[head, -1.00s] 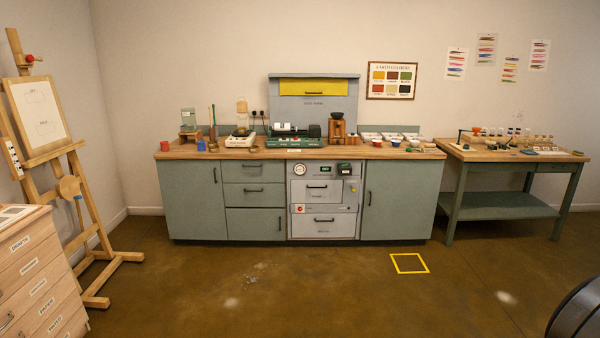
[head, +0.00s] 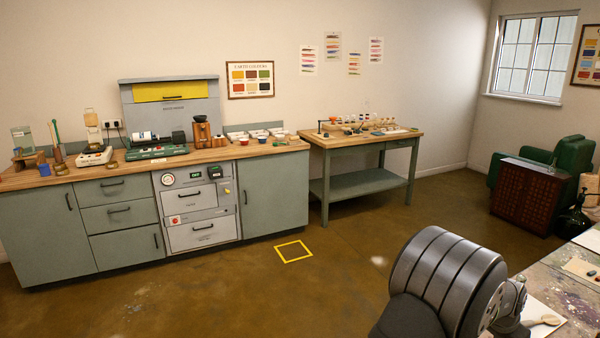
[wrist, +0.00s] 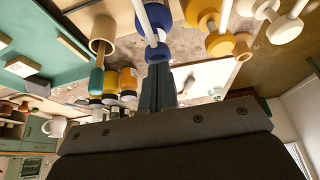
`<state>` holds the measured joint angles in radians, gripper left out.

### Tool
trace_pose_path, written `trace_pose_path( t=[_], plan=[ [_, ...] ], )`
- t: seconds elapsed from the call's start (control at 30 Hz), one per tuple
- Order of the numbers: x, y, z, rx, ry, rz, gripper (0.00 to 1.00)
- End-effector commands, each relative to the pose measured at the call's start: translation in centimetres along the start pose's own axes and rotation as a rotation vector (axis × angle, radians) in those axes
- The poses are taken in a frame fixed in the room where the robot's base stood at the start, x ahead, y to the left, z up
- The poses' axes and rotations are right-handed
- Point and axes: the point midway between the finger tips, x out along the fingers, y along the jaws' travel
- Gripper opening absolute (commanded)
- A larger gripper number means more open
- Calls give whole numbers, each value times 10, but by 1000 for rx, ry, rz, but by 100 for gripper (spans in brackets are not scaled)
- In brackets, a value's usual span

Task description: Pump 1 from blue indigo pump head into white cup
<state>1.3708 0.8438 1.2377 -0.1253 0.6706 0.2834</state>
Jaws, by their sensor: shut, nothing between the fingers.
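In the wrist view, my gripper (wrist: 158,82) is shut, with its dark fingers together and nothing between them. A blue pump part (wrist: 156,52) on a white stem shows just beyond the fingertips. Whether the fingers touch it cannot be told. Its bottle is not clearly seen. A white cup (wrist: 54,127) with a handle shows at the left, apart from the fingers. Neither the blue pump nor the white cup can be made out in the head view, where only a dark rounded part of my arm shows at the lower right.
Yellow pump parts (wrist: 220,44) and cream ones (wrist: 286,28) stand right of the blue one. A paint-stained table (head: 552,290) is at lower right; the floor (head: 230,300) is mostly clear.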

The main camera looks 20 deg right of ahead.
Motion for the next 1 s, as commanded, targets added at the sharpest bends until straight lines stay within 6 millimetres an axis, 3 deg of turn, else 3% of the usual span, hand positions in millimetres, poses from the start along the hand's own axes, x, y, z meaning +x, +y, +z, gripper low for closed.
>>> trace_pose_path(
  t=[0.53, 1.0],
  plan=[
    [9, 0, 5, 0, -3, 0, 0],
    [-14, 0, -5, 0, -1, 0, 0]
  ],
)
